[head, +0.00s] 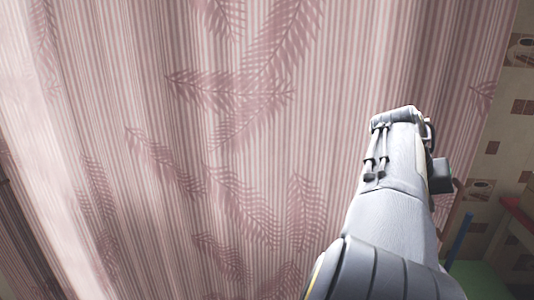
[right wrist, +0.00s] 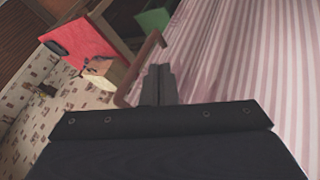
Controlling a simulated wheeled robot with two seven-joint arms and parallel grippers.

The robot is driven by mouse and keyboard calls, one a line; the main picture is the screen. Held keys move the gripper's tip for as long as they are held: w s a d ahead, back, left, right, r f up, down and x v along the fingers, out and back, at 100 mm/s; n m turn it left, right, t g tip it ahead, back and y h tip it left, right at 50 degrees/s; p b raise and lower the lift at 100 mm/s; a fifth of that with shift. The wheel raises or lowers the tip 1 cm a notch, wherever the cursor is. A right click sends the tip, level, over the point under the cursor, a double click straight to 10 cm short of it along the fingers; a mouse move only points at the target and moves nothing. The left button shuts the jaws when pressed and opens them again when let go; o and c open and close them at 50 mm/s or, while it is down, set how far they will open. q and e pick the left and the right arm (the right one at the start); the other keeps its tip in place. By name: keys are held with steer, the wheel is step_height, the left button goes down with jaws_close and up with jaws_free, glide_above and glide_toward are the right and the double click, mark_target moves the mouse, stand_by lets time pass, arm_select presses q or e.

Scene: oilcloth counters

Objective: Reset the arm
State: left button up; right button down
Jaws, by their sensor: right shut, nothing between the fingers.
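My right arm (head: 395,190) comes in from the lower right of the head view and reaches up in front of a pink striped cloth. Its gripper is hidden beyond the arm's far end there. In the right wrist view my right gripper (right wrist: 158,84) is shut, its two dark fingers together with nothing between them. The fingers point away from the camera, towards a brown wooden edge. My left arm and gripper are in neither view.
The pink striped cloth (head: 240,150) with leaf prints fills most of the head view. A brown wooden edge (right wrist: 147,58), a red panel (right wrist: 78,42) and a green surface (right wrist: 153,19) lie beyond the fingers. A patterned tiled surface (head: 500,130) shows at right.

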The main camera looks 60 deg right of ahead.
steer(key=shift+d+f, duration=0.1)
steer(key=w+a+f+n+t+y, duration=0.1)
steer(key=w+a+f+n+t, duration=0.15)
steer(key=w, duration=0.55)
steer(key=w+a+f+n+t, duration=0.2)
steer(key=w+a+f+t, duration=0.15)
steer(key=w, duration=0.45)
steer(key=w+a+f+n+t+y, duration=0.1)
steer(key=w+a+f+n+t, duration=0.2)
steer(key=w, duration=0.5)
steer(key=w+a+f+n+t+y, duration=0.1)
steer(key=w+a+f+n+y, duration=0.2)
steer(key=a, duration=0.6)
steer(key=w+a+f+n+t+y, duration=0.1)
steer(key=w+a+f+n, duration=0.15)
steer(key=w+a, duration=0.4)
steer(key=s+a+f+n+y, duration=0.1)
steer(key=a+f, duration=0.1)
steer(key=a, duration=0.5)
steer(key=s+a+f+n+y, duration=0.1)
steer(key=s+a+f+y, duration=0.1)
steer(key=a, duration=0.6)
steer(key=shift+n, duration=0.3)
steer(key=shift+s, duration=0.1)
